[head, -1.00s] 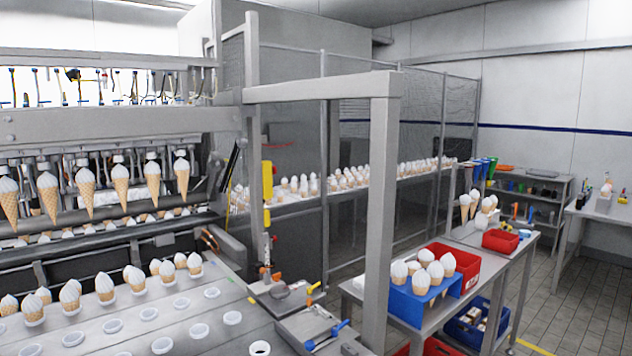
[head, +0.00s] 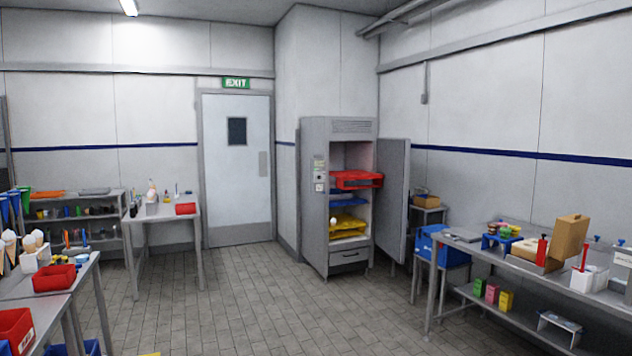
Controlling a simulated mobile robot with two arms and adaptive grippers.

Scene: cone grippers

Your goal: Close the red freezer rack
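The freezer (head: 315,215) is a grey upright cabinet against the far wall, right of the exit door. Its door (head: 391,200) stands open, swung to the right. The red rack (head: 357,180) is in the upper part and appears pulled out past the cabinet's front. Below it are a blue rack (head: 345,203) and a yellow rack (head: 348,225), and a small white item (head: 333,221) shows near the yellow one. Neither of my grippers is in view.
Open tiled floor (head: 245,290) lies between me and the freezer. Tables with red bins (head: 53,278) stand at the left. A long workbench (head: 560,285) with a cardboard box runs along the right wall, with a blue crate (head: 440,247) at its far end.

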